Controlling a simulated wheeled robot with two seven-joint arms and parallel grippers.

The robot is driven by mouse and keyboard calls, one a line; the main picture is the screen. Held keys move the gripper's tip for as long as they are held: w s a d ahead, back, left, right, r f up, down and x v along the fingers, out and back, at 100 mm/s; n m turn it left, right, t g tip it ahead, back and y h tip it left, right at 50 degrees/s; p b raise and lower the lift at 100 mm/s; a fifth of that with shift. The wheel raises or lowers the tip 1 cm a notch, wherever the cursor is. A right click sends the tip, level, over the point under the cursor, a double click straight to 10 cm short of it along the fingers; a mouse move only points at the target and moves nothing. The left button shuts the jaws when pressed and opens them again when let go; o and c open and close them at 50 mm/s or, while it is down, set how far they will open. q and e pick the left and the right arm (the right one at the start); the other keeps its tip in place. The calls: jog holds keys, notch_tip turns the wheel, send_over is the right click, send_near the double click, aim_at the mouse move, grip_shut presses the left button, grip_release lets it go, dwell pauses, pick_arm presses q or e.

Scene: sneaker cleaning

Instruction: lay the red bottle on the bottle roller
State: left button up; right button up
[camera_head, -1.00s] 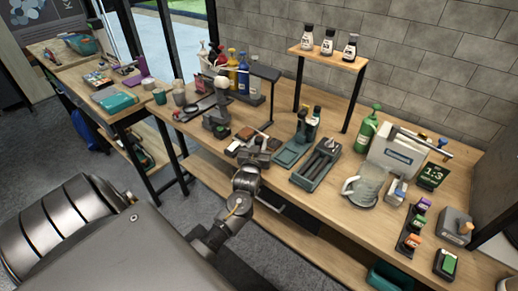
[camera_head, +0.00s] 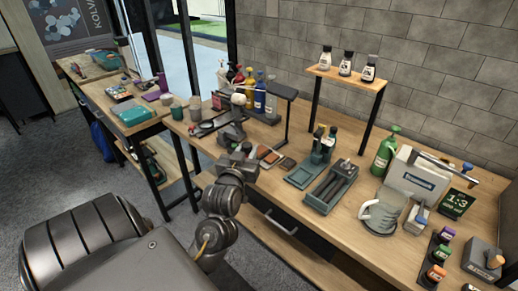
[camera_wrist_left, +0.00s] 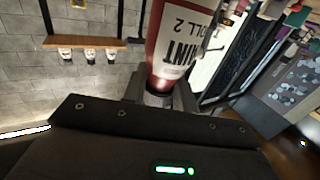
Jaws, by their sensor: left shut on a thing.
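The red bottle (camera_wrist_left: 170,70), with a white label, fills the upper middle of the left wrist view. My left gripper (camera_wrist_left: 160,97) is shut on its narrow end, and its far end is cut off by the frame's top edge. In the head view my left gripper (camera_head: 240,152) is over the front edge of the workbench, and I cannot make out the held bottle there. A dark tray with two parallel bars, apparently the bottle roller (camera_head: 332,187), lies on the bench to the gripper's right, apart from it and with no bottle on it. My right gripper is out of view.
A grey stand with a white ball (camera_head: 238,99) is just behind the gripper. A rack holds several bottles (camera_head: 259,92) at the back. A raised shelf (camera_head: 345,80) carries three small bottles. A glass jug (camera_head: 382,213) and a green bottle (camera_head: 385,151) stand right of the roller.

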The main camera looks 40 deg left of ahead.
pick_arm(q)
jog(key=shift+s+r, duration=0.35)
jog(key=shift+s, duration=0.4)
jog(key=w+d+f+m+t+h, duration=0.1)
jog(key=d+m+h, duration=0.2)
jog(key=d, duration=0.8)
jog(key=w+d+f+m+t+h, duration=0.1)
jog(key=d+h, duration=0.4)
jog(key=d, duration=0.7)
jog(key=shift+w+d+m, duration=0.25)
jog(key=shift+w+m, duration=0.2)
jog(key=shift+m, duration=0.45)
